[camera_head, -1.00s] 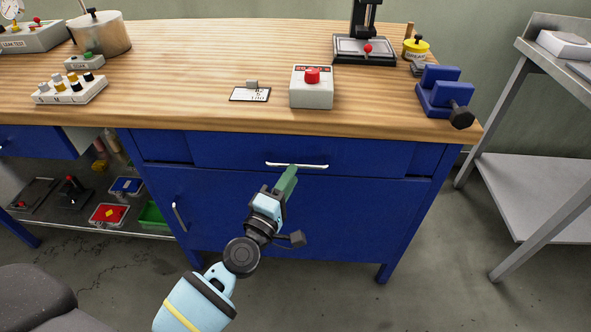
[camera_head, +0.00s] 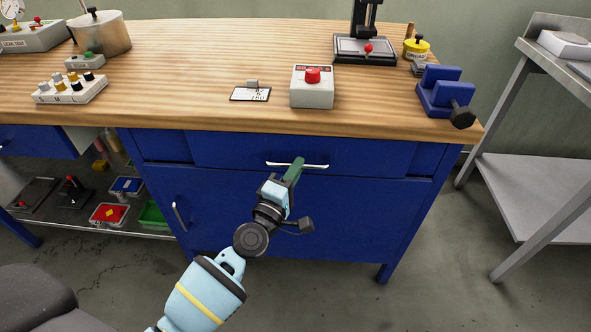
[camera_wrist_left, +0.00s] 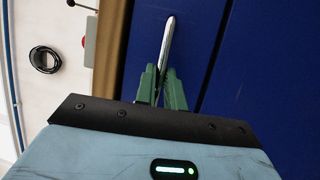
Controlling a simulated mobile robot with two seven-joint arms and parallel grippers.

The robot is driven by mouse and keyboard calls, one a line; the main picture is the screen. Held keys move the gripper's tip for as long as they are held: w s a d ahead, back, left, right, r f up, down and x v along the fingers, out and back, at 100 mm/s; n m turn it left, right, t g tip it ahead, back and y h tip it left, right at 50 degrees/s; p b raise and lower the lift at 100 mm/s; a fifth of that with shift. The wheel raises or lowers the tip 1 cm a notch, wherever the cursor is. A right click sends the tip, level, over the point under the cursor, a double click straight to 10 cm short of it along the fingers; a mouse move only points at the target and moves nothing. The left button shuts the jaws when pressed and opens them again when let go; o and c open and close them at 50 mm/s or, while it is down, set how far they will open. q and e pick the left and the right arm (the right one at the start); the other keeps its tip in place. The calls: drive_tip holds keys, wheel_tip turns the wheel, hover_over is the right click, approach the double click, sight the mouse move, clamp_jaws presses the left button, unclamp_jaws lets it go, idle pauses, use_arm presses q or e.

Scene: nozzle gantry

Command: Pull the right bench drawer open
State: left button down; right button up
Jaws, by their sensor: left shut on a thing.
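The right bench drawer (camera_head: 365,154) is a blue front under the wooden bench top, and it sits flush with the cabinet. Its bar handle (camera_head: 313,166) is a thin, bright metal bar. My left gripper (camera_head: 297,164), with green fingers, reaches up to the handle near its middle and is shut on it. In the left wrist view the handle (camera_wrist_left: 168,40) runs down between the two green fingertips (camera_wrist_left: 162,72). My right gripper is in neither view.
A blue cabinet door (camera_head: 330,215) lies below the drawer. On the bench top stand a red-button box (camera_head: 311,92), a small card stand (camera_head: 250,93) and a blue vise (camera_head: 440,95). A grey metal side table (camera_head: 530,180) stands at the right. The floor in front is clear.

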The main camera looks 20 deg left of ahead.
use_arm(q)
drive_tip(key=s+d+p, duration=0.1)
drive_tip(key=s+d, duration=0.2)
drive_tip(key=s, duration=0.9)
drive_tip(key=s+d+p, duration=0.2)
drive_tip(key=s+d, duration=0.2)
drive_tip(key=s, duration=0.9)
drive_tip(key=shift+d, duration=0.1)
drive_tip(key=c, duration=1.5)
unclamp_jaws()
